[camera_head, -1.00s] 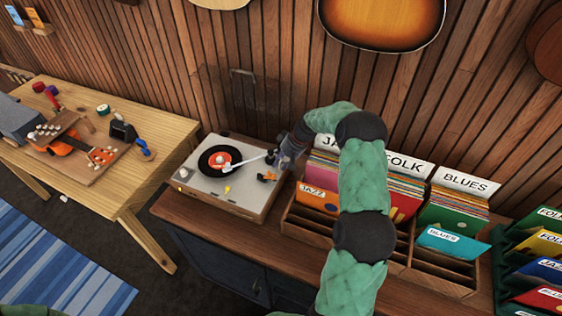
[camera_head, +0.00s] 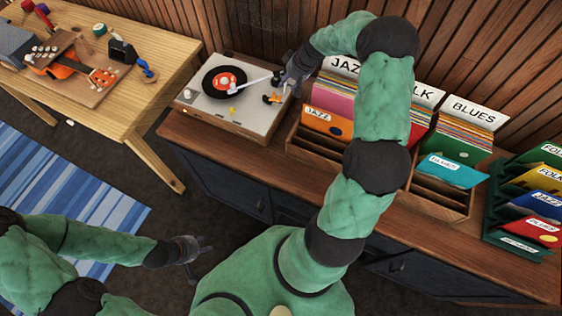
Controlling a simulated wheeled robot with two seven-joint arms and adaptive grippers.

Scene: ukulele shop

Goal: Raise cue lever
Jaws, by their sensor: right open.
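The turntable (camera_head: 258,120) stands on the wooden counter with a black record with an orange label (camera_head: 224,82) on its platter. A pale tonearm (camera_head: 253,84) reaches over the record from the right. A small orange-and-dark piece (camera_head: 272,98), which may be the cue lever, sits on the deck at the right. My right gripper (camera_head: 282,84) is open at the deck's right edge, close to that piece; contact cannot be told, and its wrist hides part of the edge. My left gripper (camera_head: 203,258) looks open and empty, over the floor in front of the counter.
Record crates (camera_head: 440,202) with jazz, folk and blues dividers stand right of the turntable. A green record rack (camera_head: 497,238) is at the far right. A wooden bench (camera_head: 155,90) with an orange ukulele (camera_head: 62,68) is at the left.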

